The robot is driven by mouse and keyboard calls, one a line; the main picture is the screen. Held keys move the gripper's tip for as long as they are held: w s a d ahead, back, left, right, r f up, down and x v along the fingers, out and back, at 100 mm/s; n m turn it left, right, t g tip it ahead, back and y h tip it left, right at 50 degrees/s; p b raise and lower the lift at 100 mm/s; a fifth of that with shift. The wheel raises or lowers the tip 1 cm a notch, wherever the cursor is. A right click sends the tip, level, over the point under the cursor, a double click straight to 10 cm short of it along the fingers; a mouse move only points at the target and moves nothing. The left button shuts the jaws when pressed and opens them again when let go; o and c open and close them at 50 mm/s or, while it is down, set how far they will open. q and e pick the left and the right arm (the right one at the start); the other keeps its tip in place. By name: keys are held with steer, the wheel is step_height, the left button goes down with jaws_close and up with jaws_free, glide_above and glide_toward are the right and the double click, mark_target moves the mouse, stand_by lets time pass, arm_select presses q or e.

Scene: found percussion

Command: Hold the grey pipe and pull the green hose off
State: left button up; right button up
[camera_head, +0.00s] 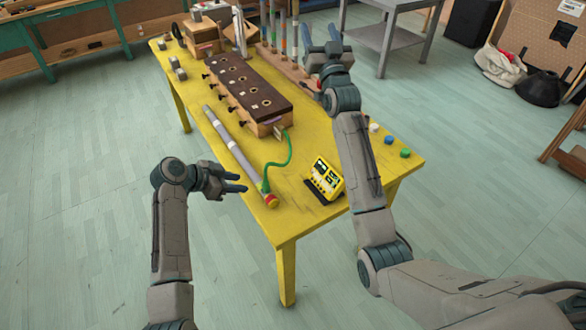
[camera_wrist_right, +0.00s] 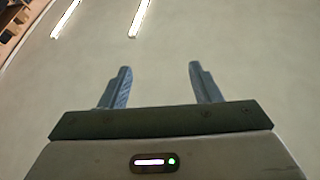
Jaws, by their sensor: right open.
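The grey pipe (camera_head: 232,142) lies lengthwise on the yellow table (camera_head: 318,151), left of the long brown-topped box. Its near end has a red and yellow piece (camera_head: 271,201). The green hose (camera_head: 289,155) curves from the box's near end down to the pipe's near end, where it meets the pipe. My left gripper (camera_head: 244,183) is just left of the pipe's near end, its two fingers apart and empty. My right gripper (camera_head: 320,38) is raised above the far right part of the table, open and empty. In the right wrist view its fingers (camera_wrist_right: 160,85) point at the ceiling.
The brown-topped box (camera_head: 246,87) with knobs fills the table's middle. A yellow device (camera_head: 325,180) stands near the front edge. Coloured caps (camera_head: 389,140) lie along the right edge and grey blocks (camera_head: 174,62) at the far left. Upright tubes (camera_head: 283,35) stand at the back.

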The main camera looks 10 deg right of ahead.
steer(key=a+n, duration=0.1)
steer(key=a, duration=0.4)
steer(key=n+g+y, duration=0.4)
steer(key=g, duration=0.7)
glide_toward(274, 204)
steer(key=shift+s+d+r, duration=0.25)
steer(key=shift+s+r, duration=0.15)
steer(key=shift+s, duration=0.15)
steer(key=shift+a+f, duration=0.1)
steer(key=shift+f, duration=0.1)
steer(key=x, duration=1)
steer(key=shift+w, duration=0.25)
steer(key=shift+c, duration=0.5)
steer(key=c, duration=1)
steer(key=shift+c, duration=0.4)
